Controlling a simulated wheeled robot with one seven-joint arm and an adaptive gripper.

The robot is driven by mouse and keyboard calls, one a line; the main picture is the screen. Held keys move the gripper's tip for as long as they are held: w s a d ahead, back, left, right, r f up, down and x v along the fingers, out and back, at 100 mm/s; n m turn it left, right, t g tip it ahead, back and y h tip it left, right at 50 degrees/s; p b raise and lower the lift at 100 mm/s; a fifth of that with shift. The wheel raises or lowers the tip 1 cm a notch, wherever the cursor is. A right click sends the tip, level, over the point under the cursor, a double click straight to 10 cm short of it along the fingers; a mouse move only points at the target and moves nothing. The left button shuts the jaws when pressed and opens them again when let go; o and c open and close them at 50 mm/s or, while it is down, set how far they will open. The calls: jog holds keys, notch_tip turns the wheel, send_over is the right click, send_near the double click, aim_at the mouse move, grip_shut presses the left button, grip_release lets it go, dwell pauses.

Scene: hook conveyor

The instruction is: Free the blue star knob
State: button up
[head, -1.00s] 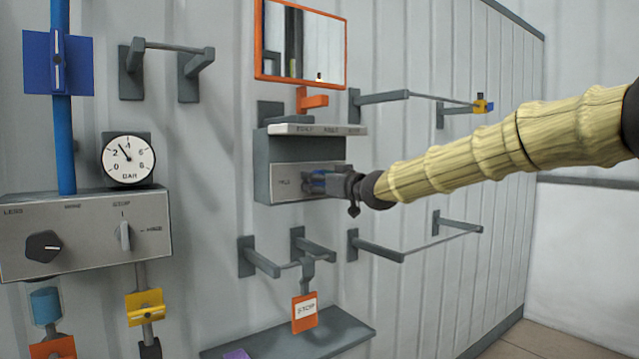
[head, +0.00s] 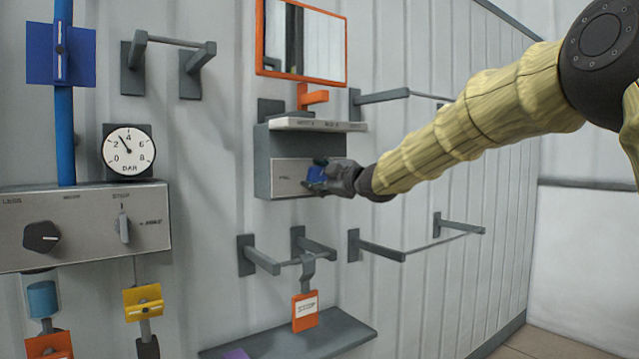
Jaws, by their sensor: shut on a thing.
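The blue star knob (head: 315,175) is at the front of the grey box (head: 262,160) on the wall, by the right part of its pale lower face. My gripper (head: 326,177) comes in from the right and is shut on the knob. The fingers cover part of the knob. I cannot tell whether the knob still touches the box face.
A lettered ledge (head: 318,124) juts out just above the knob, with an orange-framed mirror (head: 302,40) higher up. Grey rails (head: 378,246) and a hanging orange tag (head: 305,312) are below. A control panel (head: 85,222) with a gauge (head: 129,150) is on the left.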

jog(key=n+b, duration=0.1)
jog(key=n, duration=0.2)
jog(key=shift+f+b, duration=0.1)
jog(key=shift+b, duration=0.25)
jog(key=shift+n+b, duration=0.4)
jog(key=shift+n, duration=0.3)
jog(key=shift+r, duration=0.2)
jog(key=o, duration=1)
jog(key=shift+d, duration=0.1)
jog(key=shift+o, duration=0.2)
jog(key=shift+f, duration=0.1)
jog(key=v, duration=1.2)
